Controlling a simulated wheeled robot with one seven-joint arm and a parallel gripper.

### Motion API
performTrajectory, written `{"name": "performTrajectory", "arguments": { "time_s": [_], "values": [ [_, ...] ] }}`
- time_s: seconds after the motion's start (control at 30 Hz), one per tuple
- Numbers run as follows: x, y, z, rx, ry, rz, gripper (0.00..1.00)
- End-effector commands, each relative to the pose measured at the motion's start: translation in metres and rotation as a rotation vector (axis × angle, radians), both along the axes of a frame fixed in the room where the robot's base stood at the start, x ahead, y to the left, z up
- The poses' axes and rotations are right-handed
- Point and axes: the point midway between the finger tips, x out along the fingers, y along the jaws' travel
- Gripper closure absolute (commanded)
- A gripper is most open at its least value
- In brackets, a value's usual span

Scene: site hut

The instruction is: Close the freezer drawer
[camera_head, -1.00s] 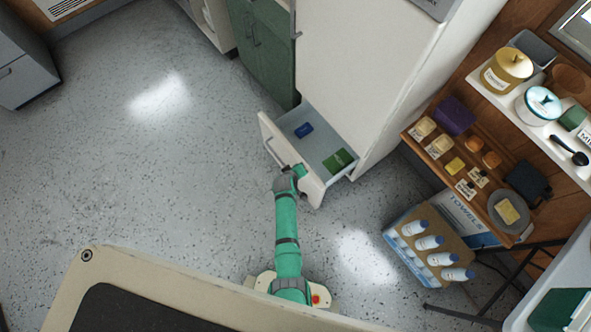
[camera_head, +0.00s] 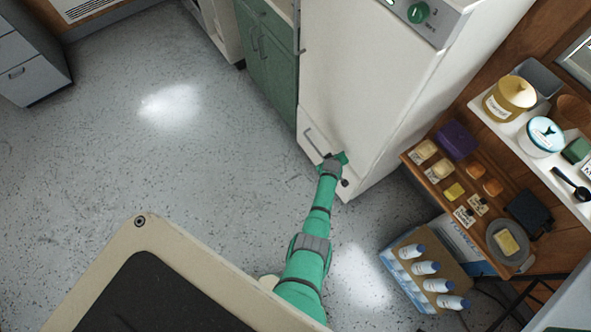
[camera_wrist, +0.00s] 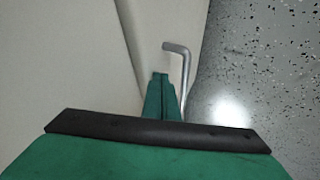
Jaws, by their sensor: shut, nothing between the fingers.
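The freezer drawer (camera_head: 316,152) at the bottom of the white fridge-freezer (camera_head: 365,75) is flush with the cabinet in the head view. Its inside is hidden. The drawer's metal bar handle (camera_head: 313,139) runs along the left part of its front, and it also shows in the wrist view (camera_wrist: 185,75). My gripper (camera_head: 342,158) is at the right part of the drawer front. In the wrist view its green fingers (camera_wrist: 160,80) are shut together with nothing between them, beside the handle. I cannot tell whether the fingertips touch the front.
A green cabinet (camera_head: 268,50) stands left of the fridge. A wooden shelf (camera_head: 425,185) with food items is at the right, above a box of bottles (camera_head: 405,255). The floor (camera_head: 170,170) to the left is clear.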

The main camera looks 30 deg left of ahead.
Motion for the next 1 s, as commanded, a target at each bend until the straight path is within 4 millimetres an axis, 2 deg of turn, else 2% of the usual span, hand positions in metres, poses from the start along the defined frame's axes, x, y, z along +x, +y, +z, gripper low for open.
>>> {"name": "performTrajectory", "arguments": {
  "time_s": [0.8,1.0],
  "values": [
    [0.014,-0.01,0.004,0.001,-0.01,-0.005,1.0],
    [0.006,-0.006,0.004,0.002,-0.01,-0.007,1.0]
  ]
}}
